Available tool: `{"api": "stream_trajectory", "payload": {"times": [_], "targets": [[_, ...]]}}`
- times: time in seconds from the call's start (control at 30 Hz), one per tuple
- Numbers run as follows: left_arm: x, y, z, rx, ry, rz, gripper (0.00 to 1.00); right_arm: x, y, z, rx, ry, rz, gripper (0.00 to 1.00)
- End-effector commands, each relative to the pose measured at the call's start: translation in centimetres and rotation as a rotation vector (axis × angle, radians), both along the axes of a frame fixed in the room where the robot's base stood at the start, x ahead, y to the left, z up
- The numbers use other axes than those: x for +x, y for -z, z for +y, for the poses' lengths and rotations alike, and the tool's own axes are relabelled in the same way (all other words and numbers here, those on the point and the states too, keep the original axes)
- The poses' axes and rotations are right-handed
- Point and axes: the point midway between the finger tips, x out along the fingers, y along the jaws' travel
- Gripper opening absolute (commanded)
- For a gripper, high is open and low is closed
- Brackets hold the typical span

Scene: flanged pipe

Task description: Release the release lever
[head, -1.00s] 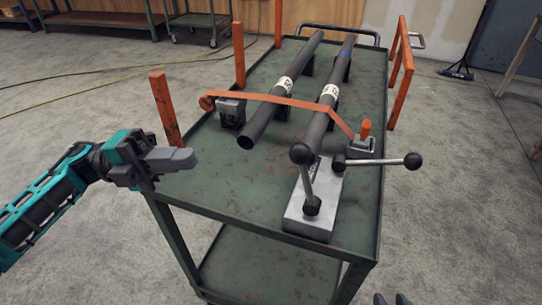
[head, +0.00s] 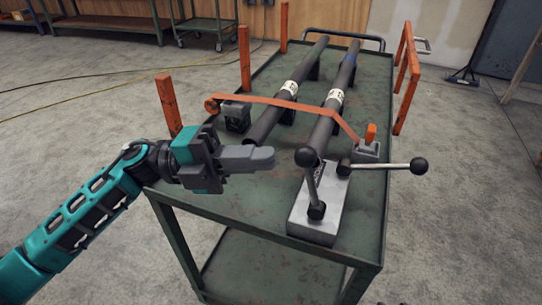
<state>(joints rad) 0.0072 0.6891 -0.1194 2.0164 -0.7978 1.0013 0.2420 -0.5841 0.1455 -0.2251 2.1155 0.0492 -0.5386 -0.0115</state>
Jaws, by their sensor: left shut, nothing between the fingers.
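An orange lever (head: 370,133) stands upright on a grey buckle (head: 367,149) at the right end of an orange strap (head: 290,104). Two metal levers with black ball knobs rise from a grey block (head: 311,216) at the cart's near end; one stands nearly upright (head: 312,186), the other points right (head: 383,166). No label shows which is the release lever. My left gripper (head: 262,157) is shut and empty, left of the upright lever's knob and apart from it in the picture. It hides part of the cart top. My right gripper is not in view.
Two dark pipes (head: 288,89) (head: 339,84) lie along the green cart (head: 262,187) under the strap. Orange posts (head: 168,103) stand on the left edge and an orange frame (head: 408,75) on the right.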

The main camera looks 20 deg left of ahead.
Motion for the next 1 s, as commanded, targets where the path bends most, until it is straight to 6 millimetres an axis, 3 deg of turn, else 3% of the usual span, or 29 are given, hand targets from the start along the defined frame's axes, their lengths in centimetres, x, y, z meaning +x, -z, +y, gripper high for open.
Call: {"api": "stream_trajectory", "payload": {"times": [0.23,0.67,1.0], "targets": [[0.3,-0.5,-2.2,-0.001,0.001,0.000,0.00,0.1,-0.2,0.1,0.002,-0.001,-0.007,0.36],[0.4,-0.5,-2.3,0.002,0.000,0.000,0.00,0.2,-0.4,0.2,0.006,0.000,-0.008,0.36],[0.4,-1.9,-2.8,0.093,0.001,-0.005,0.00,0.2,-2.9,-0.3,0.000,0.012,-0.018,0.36]]}}
